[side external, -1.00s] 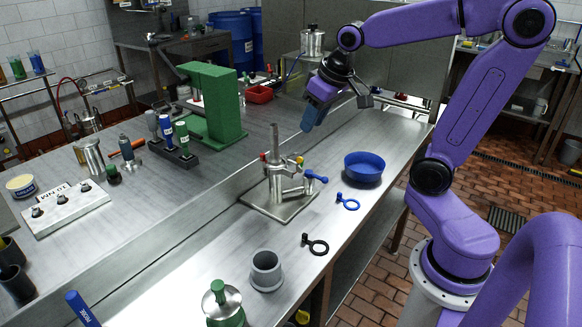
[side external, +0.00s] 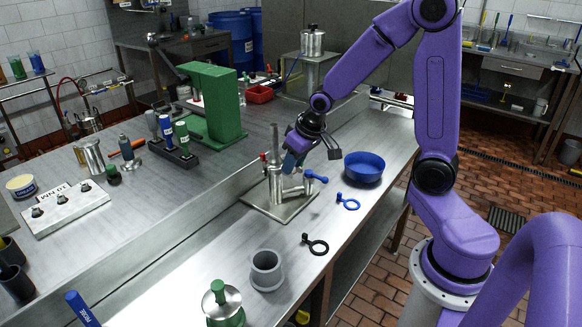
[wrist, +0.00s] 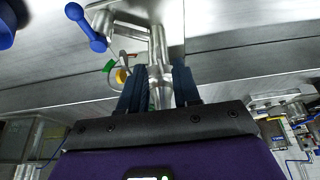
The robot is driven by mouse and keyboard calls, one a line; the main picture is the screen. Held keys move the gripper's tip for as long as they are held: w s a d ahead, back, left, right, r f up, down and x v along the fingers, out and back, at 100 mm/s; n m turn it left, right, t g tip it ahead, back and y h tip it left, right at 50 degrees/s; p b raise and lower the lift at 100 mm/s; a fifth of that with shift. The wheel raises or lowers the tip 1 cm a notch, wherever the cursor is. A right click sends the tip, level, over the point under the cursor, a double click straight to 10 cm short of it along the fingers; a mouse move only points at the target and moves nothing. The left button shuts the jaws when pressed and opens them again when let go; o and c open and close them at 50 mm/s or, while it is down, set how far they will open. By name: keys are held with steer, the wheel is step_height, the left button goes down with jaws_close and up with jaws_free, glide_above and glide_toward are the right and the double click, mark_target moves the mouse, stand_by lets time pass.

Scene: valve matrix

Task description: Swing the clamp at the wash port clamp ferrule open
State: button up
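The steel valve assembly (side external: 275,188) stands on a square plate on the bench, with a tall upright pipe, side branches and a blue-handled lever (side external: 316,177). The lever also shows at the upper left of the wrist view (wrist: 86,27). A small clamp-like fitting with yellow and green parts (wrist: 121,75) sits beside the steel pipe (wrist: 159,52); I cannot tell for certain that it is the wash port clamp. My gripper (side external: 290,165) is at the assembly's upper right side. Its blue fingers (wrist: 159,76) are apart, with the pipe showing between them. Contact is unclear.
A blue bowl (side external: 364,169), a blue ring (side external: 348,202) and a black ring (side external: 316,244) lie to the right and front. A grey cup (side external: 266,270) stands in front. A green block frame (side external: 212,105) stands behind left.

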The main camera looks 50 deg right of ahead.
steer(key=shift+x, duration=1.15)
jaws_close()
stand_by(0.7)
